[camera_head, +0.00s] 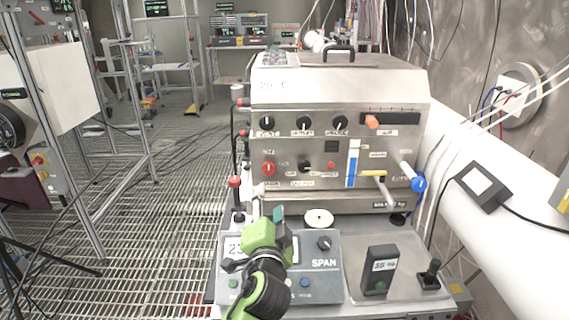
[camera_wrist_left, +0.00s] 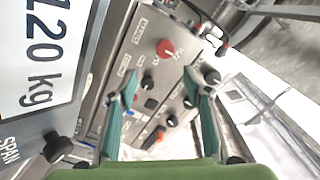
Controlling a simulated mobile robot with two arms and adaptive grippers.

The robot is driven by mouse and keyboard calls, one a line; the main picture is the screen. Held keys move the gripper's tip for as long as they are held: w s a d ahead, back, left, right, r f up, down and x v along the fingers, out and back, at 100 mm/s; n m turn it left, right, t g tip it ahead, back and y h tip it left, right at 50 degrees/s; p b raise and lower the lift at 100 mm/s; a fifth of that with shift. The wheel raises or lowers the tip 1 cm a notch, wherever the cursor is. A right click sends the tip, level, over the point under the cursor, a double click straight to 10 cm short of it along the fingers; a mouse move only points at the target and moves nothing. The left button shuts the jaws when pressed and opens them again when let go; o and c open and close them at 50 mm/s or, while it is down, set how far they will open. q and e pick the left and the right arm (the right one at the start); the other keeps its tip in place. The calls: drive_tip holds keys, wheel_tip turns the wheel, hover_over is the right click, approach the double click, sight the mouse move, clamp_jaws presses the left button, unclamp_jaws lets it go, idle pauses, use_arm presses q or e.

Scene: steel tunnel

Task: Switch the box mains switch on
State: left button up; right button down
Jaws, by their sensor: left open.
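The metal box (camera_head: 340,88) stands ahead of me, its front panel full of knobs and switches. A red rotary knob (camera_head: 268,168) sits at the left of its lower control row. In the left wrist view the red knob (camera_wrist_left: 166,48) is near a label that reads MAINS, so I take it for the mains switch; its setting is too small to tell. My left gripper (camera_head: 268,208) is in front of and below the red knob, apart from it. In the left wrist view its two teal fingers (camera_wrist_left: 168,95) are spread with nothing held between them. My right gripper is not in view.
A grey scale (camera_head: 325,285) marked SPAN lies under my left gripper, with a handheld meter (camera_head: 380,270) to its right. A red-topped post (camera_head: 234,182) stands left of the panel.

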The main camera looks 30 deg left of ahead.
sight(270, 170)
use_arm(q)
drive_tip(key=shift+w+r, duration=0.25)
drive_tip(key=shift+w, duration=0.15)
drive_tip(key=shift+a+r, duration=0.2)
drive_tip(key=p+x, duration=0.1)
drive_tip(key=x, duration=0.4)
drive_tip(key=p+x, duration=0.1)
drive_tip(key=x, duration=0.5)
drive_tip(key=shift+a+r, duration=0.2)
drive_tip(key=shift+a, duration=0.05)
drive_tip(key=shift+w+a, duration=0.15)
drive_tip(key=shift+w, duration=0.2)
drive_tip(key=shift+w+a+f, duration=0.1)
drive_tip(key=shift+w+a, duration=0.1)
drive_tip(key=shift+w, duration=0.1)
drive_tip(key=shift+c, duration=0.3)
drive_tip(key=c, duration=1)
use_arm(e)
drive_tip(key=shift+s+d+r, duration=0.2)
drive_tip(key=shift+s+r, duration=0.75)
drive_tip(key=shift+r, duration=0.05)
